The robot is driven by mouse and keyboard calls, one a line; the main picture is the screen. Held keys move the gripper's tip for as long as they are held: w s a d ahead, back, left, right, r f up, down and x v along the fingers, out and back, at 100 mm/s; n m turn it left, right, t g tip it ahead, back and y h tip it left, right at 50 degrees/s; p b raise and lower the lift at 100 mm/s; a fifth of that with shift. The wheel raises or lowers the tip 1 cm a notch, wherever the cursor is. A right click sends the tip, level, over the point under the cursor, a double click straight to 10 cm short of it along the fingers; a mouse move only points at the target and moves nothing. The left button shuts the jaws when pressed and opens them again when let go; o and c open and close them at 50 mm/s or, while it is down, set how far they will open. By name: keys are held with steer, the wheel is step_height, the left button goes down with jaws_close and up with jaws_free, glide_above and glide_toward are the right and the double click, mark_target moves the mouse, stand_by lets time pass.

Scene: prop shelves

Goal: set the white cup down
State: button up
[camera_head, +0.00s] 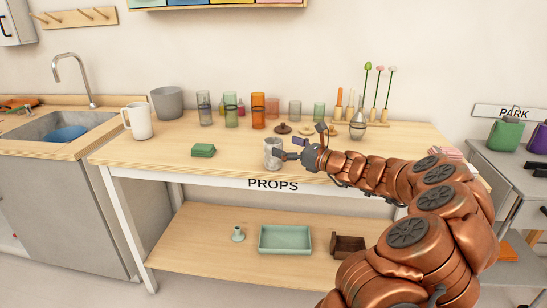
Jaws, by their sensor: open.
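A white-grey marbled cup (271,158) stands upright on the wooden table top (230,170), close to the front edge above the PROPS label. My gripper (284,151) is open at the cup's right side, with a dark finger reaching across the cup's front. Whether the finger touches the cup cannot be told from this view. A plain white mug (138,121) with a handle stands farther left on the same table.
A grey pot (167,104) and a sink (60,135) are at left. Bare table lies between the blocks and cup.

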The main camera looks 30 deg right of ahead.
mark_target(267, 141)
steer(key=shift+f+x, duration=0.2)
steer(key=shift+x, duration=1.3)
steer(key=shift+f+x, duration=0.25)
steer(key=shift+x, duration=1.2)
steer(key=shift+d, duration=0.15)
steer(key=shift+r, duration=0.1)
steer(key=c, duration=1.5)
